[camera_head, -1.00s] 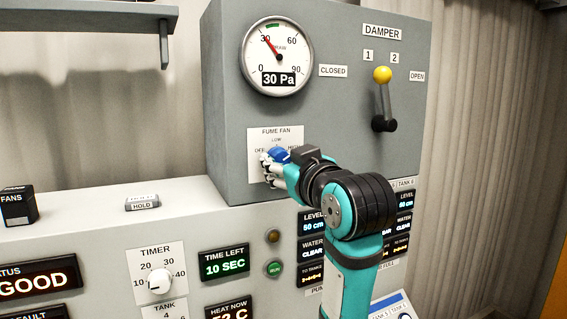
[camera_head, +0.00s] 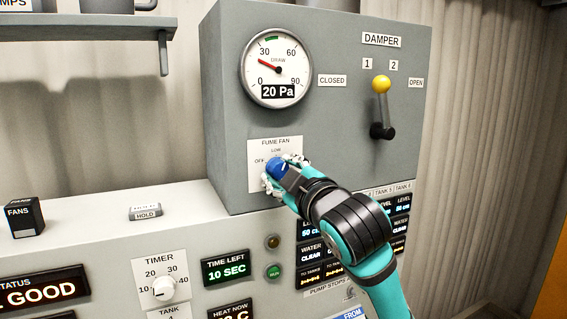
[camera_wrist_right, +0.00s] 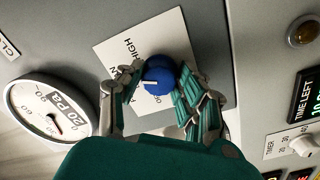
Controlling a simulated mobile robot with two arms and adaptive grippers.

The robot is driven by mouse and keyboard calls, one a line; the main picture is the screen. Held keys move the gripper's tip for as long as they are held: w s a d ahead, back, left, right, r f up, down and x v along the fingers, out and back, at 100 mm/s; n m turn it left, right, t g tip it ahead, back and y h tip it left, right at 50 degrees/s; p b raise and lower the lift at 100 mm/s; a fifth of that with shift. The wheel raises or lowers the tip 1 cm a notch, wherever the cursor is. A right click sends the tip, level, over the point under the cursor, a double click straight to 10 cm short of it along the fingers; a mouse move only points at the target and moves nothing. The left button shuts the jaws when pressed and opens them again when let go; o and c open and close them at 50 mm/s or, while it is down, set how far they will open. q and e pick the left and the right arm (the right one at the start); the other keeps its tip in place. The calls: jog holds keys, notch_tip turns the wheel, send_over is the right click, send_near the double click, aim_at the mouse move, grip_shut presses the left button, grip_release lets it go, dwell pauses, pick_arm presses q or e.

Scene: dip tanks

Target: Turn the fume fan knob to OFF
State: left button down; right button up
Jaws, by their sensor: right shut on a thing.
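The blue fume fan knob (camera_head: 277,168) sits on a white label plate (camera_head: 262,147) low on the grey cabinet front. The plate reads OFF at left and LOW at top in the head view; HIGH is covered there but shows in the wrist view. My right gripper (camera_head: 272,176) is shut on the knob, with fingers on both sides of it. In the right wrist view, the knob (camera_wrist_right: 158,75) sits between the fingers, and its white mark points roughly toward the LOW side. The draw gauge (camera_head: 277,65) reads 20 Pa. My left gripper is out of view.
The damper lever (camera_head: 381,105), with a yellow ball, stands upright to the right of the gauge. Below the cabinet is a panel with a timer knob (camera_head: 163,288), a green RUN button (camera_head: 273,272) and displays. A shelf (camera_head: 110,24) juts out at upper left.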

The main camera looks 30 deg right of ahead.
jog(key=n+p, duration=0.1)
jog(key=n, duration=0.1)
jog(key=n+p, duration=0.2)
jog(key=shift+d+r+n, duration=0.1)
jog(key=shift+r+n, duration=0.1)
jog(key=shift+n, duration=0.2)
jog(key=n+p, duration=0.3)
jog(key=n, duration=0.1)
jog(key=shift+n+p, duration=0.4)
jog(key=n+p, duration=0.4)
jog(key=n, duration=0.1)
jog(key=shift+r+y, duration=0.1)
jog(key=shift+y, duration=0.2)
jog(key=shift+n+p, duration=0.7)
jog(key=shift+n, duration=0.6)
jog(key=o, duration=1.2)
jog(key=shift+c, duration=0.2)
jog(key=shift+w, duration=0.1)
